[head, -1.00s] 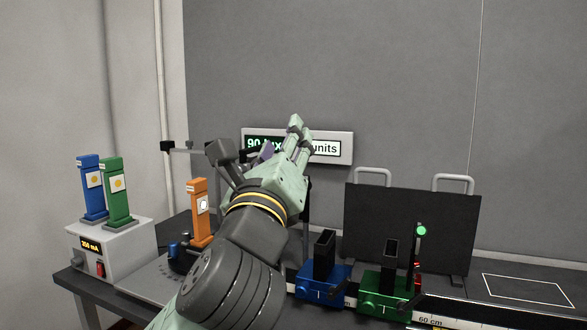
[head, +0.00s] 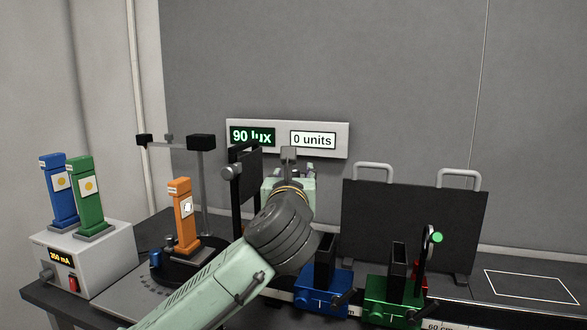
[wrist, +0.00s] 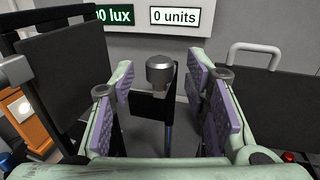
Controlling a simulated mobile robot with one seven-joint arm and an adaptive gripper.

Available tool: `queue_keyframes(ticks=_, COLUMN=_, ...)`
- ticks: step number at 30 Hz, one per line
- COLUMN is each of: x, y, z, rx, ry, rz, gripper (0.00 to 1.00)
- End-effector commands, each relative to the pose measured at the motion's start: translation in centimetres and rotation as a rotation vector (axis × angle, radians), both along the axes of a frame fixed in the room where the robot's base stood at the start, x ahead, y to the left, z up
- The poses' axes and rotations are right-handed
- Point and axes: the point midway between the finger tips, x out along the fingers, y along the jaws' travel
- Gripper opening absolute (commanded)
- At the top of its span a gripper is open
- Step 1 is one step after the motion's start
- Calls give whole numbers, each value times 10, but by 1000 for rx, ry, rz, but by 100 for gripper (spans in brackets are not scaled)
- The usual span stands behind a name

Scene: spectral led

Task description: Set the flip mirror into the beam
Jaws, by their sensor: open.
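My gripper (head: 289,172) is open behind my forearm in the head view, in front of the wall display. In the wrist view its two purple-padded fingers (wrist: 160,82) stand on either side of a grey round knob (wrist: 160,68) with a dark plate (wrist: 150,105) below it on a post. I see gaps between this part and both pads. To the left stands a black panel in an upright frame (head: 243,185) with a grey side knob (head: 232,172); the panel also shows in the wrist view (wrist: 72,62). I cannot tell for certain which part is the flip mirror.
The wall display (head: 288,140) reads 90 lux and 0 units. An orange holder (head: 184,220) stands on a dark turntable at left. Blue (head: 322,285) and green (head: 393,290) carriages sit on the rail before a black handled screen (head: 410,225). A white-outlined area at right is empty.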

Motion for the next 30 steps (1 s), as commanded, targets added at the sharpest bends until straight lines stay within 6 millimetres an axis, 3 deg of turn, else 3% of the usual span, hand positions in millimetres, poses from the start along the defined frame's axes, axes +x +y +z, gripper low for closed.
queue_keyframes(ticks=6, x=24, y=-1, z=0, rx=-2, ry=1, rz=0, gripper=43)
queue_keyframes(ticks=16, x=27, y=-2, z=0, rx=-1, ry=-1, rz=0, gripper=43)
queue_keyframes(ticks=30, x=27, y=-1, z=0, rx=-1, ry=-1, rz=0, gripper=12)
